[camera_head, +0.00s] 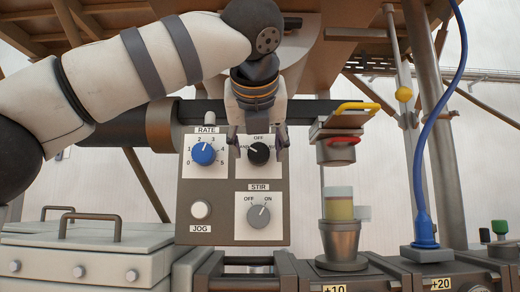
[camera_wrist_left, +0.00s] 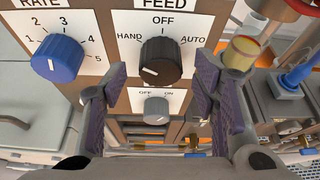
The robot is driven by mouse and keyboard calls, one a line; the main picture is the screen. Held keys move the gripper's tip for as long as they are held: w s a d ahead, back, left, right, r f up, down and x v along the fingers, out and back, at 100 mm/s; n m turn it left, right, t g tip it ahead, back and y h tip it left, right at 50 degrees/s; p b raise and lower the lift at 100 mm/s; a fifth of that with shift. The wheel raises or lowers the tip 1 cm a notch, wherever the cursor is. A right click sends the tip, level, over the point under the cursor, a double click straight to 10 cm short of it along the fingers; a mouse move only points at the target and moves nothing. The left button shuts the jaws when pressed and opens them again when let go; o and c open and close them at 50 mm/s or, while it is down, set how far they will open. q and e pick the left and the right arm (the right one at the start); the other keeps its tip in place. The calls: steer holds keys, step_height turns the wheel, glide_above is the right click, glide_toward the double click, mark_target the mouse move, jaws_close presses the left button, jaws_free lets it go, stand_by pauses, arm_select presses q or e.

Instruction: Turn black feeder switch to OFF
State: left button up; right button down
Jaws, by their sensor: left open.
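The black feeder switch (camera_head: 258,153) is a round knob on the grey control panel, between the fingers of my left gripper (camera_head: 258,142) in the head view. In the left wrist view the switch (camera_wrist_left: 161,62) sits under the FEED label with HAND at left, OFF on top and AUTO at right. Its white mark is on the left side, towards HAND. My left gripper (camera_wrist_left: 161,82) is open, with one finger on each side of the switch; clear gaps show, and I see no contact. My left gripper partly hides the switch's label plate in the head view. My right gripper is not in view.
On the panel, a blue RATE knob (camera_head: 203,153) is left of the switch, a grey STIR knob (camera_head: 258,216) below, and a white JOG button (camera_head: 201,209) lower left. A blue hose (camera_head: 418,170) hangs further right.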

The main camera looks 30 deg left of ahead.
arm_select(q)
steer(key=shift+w+a+f, duration=0.2)
steer(key=shift+w+a, duration=0.05)
steer(key=shift+w, duration=0.25)
steer(key=c, duration=1.2)
steer(key=shift+o, duration=0.2)
steer(key=m+g+y, duration=0.1)
steer(key=m+y, duration=0.1)
steer(key=m, duration=0.1)
steer(key=shift+d+m+y, duration=0.15)
steer(key=shift+m+y, duration=0.15)
steer(key=shift+m, duration=0.1)
steer(key=m+y, duration=0.1)
steer(key=m, duration=0.1)
steer(key=m+y, duration=0.1)
steer(key=m, duration=0.1)
steer(key=shift+w+d+f+g+y, duration=0.1)
steer(key=shift+w+f+g+y, duration=0.05)
steer(key=shift+g+y, duration=0.2)
steer(key=shift+m, duration=0.3)
